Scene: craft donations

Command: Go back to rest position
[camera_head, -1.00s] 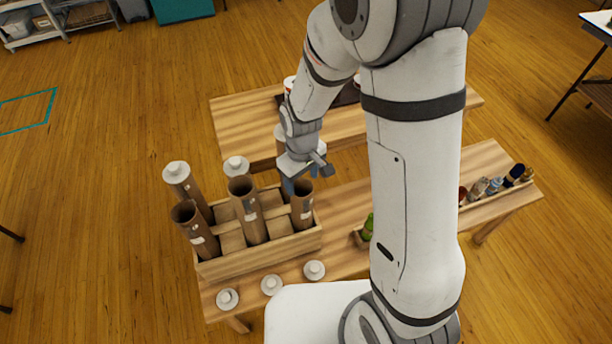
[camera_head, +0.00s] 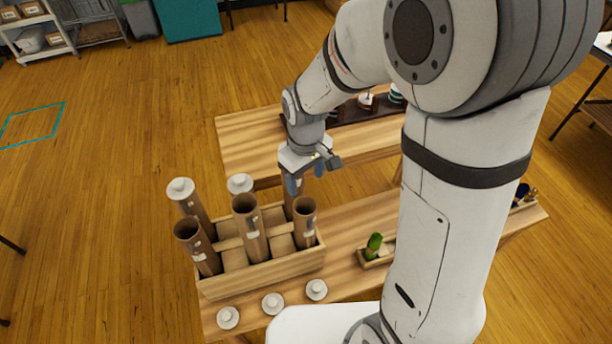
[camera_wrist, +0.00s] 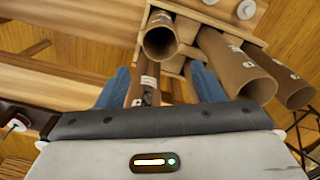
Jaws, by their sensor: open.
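My gripper (camera_head: 298,184) is above the back right part of the wooden crate (camera_head: 262,276) in the head view. Its blue fingers show spread apart in the wrist view (camera_wrist: 160,88). Several brown cardboard tubes stand in the crate, among them a front middle tube (camera_head: 250,232), a front right tube (camera_head: 304,224) and a front left tube (camera_head: 197,248). A back left tube (camera_head: 188,200) and a back middle one have white caps (camera_head: 240,183). Another tube (camera_head: 292,207) stands just below my fingers, its top hidden; I cannot tell whether they touch it.
Three white caps, one of them at the middle (camera_head: 272,303), lie on the front table. A small tray with a green item (camera_head: 374,243) is right of the crate. A second table (camera_head: 245,145) with a dark tray stands behind. My arm hides part of the front table.

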